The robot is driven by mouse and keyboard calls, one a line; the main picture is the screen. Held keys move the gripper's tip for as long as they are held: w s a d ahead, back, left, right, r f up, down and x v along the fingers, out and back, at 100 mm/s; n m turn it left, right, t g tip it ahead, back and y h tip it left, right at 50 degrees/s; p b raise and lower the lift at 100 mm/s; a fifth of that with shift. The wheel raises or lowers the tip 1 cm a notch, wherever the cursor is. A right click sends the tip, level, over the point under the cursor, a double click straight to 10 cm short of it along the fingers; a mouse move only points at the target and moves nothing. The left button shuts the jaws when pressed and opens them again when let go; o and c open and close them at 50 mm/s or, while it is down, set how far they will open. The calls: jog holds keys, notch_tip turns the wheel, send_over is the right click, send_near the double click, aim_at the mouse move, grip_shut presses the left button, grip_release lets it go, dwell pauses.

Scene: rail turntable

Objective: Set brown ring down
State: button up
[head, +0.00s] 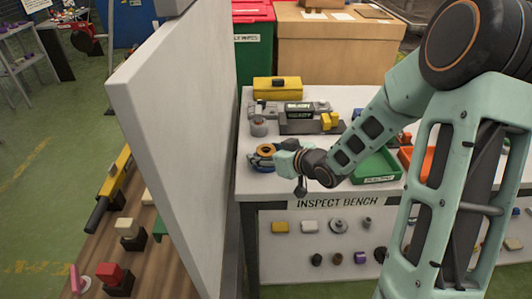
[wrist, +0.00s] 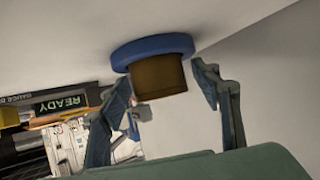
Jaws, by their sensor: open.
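The brown ring (wrist: 158,78) sits against a round blue base (wrist: 152,46) in the wrist view, between my two fingers. In the head view the brown ring (head: 266,149) is on top of the blue base (head: 259,164), near the left end of the inspect bench (head: 290,184). My gripper (wrist: 163,76) is open, with one finger on each side of the ring. A small gap shows by the right finger; whether the left finger touches is unclear. In the head view my gripper (head: 276,157) is at the ring and partly hides the blue base.
A tall white panel (head: 175,130) stands close at the left of the bench. Behind the ring are a grey round part (head: 259,128) and a fixture marked READY (head: 299,113). A green tray (head: 377,167) and an orange tray (head: 414,160) lie to the right.

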jog(key=shift+r, duration=0.1)
jog(key=shift+s+d+r, duration=0.1)
jog(key=shift+r, duration=0.1)
jog(key=p+v, duration=0.3)
jog(key=v, duration=0.8)
jog(key=shift+s+d+r, duration=0.1)
jog(key=shift+s+d, duration=0.05)
jog(key=shift+s, duration=0.1)
